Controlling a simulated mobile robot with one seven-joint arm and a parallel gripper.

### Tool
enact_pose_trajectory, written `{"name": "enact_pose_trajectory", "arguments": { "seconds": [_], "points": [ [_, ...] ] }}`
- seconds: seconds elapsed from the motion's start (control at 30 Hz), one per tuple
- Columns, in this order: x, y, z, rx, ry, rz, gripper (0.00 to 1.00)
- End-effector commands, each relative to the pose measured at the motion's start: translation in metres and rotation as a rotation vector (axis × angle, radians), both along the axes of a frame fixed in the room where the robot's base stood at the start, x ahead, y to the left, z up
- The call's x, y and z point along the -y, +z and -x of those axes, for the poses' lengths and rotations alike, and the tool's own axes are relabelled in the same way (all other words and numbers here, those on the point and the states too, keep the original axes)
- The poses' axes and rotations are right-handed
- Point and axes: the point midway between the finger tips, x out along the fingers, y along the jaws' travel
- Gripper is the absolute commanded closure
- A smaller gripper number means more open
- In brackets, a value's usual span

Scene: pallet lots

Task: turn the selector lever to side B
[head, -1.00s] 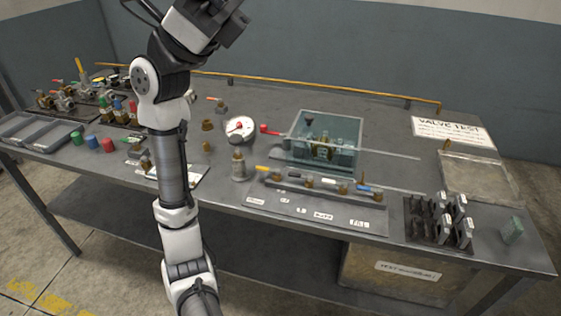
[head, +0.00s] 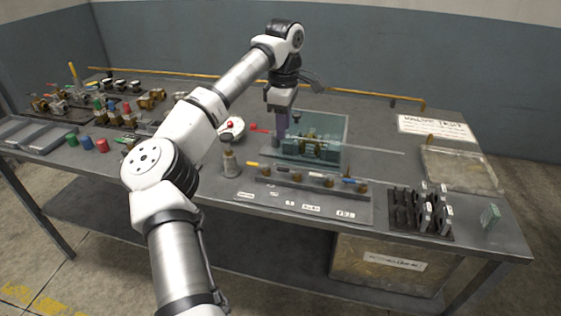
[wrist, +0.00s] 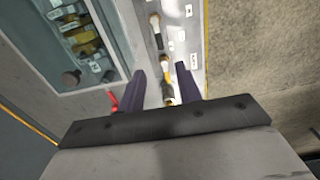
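A lever with a red end (head: 259,128) sticks out at the left end of the clear box (head: 340,138); I take it for the selector lever. Its red part shows in the wrist view (wrist: 113,99), just left of the left finger and apart from it. No side A or B mark is readable. My gripper (head: 281,133) points down by the box's left end. In the wrist view my gripper (wrist: 160,68) has its purple fingers apart. A small brass valve with a yellow-tipped handle (wrist: 168,92) shows between them, lower down; I see no contact.
A strip of several small valves (head: 310,182) lies in front of the box. A white round gauge (head: 232,129) and a metal cylinder (head: 229,163) stand to the left. A rack of dark plates (head: 420,212) is at the right. A pipe (head: 370,97) runs along the back edge.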

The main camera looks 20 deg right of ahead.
Motion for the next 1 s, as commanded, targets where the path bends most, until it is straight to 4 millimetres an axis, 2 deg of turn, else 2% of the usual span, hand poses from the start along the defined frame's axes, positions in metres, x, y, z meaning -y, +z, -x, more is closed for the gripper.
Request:
{"name": "enact_pose_trajectory", "arguments": {
  "seconds": [0.3,0.5,0.7,1.0],
  "points": [
    [0.0,-0.067,0.002,-0.006,-0.001,0.005,0.66],
    [0.001,-0.101,0.001,-0.004,-0.001,0.006,0.66],
    [0.001,-0.117,0.001,-0.002,-0.001,0.006,0.66],
    [0.001,-0.12,0.001,0.0,-0.001,0.006,0.66]
  ]
}}
